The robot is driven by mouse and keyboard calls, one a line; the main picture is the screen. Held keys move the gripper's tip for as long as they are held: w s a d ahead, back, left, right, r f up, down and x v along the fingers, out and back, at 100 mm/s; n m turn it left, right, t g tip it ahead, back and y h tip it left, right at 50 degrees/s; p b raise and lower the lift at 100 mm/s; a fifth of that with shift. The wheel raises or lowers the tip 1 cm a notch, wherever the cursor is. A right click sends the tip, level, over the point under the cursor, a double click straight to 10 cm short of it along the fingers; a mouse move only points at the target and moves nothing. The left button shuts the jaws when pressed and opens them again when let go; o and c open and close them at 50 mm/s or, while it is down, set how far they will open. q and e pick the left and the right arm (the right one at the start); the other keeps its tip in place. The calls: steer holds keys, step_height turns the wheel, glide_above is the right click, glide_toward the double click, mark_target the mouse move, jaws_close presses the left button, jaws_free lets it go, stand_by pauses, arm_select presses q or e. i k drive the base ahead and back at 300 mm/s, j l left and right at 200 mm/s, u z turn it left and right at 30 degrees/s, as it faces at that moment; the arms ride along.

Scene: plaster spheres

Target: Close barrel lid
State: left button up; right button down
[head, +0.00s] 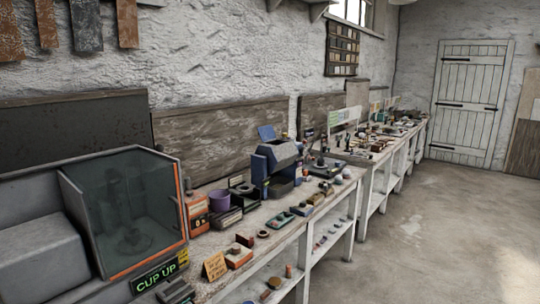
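A blue machine (259,172) stands on the long workbench (218,263), right of the purple tub. A grey, faceted body, which looks like the barrel (286,153), sits in its upper part. A small blue panel (267,132) stands up behind it, tilted; it may be the lid, but I cannot tell for sure. A dark opening or tray shows low on the machine's front. Neither of my grippers is in view.
A grey cabinet with a glass front (125,210) and a "CUP UP" sign (155,277) fills the near left. A purple tub (219,199), an orange box (196,213) and several small items crowd the bench. The floor (430,235) at right is clear, up to a white door (466,103).

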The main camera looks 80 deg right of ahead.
mark_target(267, 133)
steer(key=z, duration=2.6)
steer(key=i+l, duration=0.25)
steer(key=l, duration=0.15)
steer(key=i+l, duration=0.25)
steer(key=l, duration=0.15)
steer(key=i+l, duration=0.5)
steer(key=l, duration=0.25)
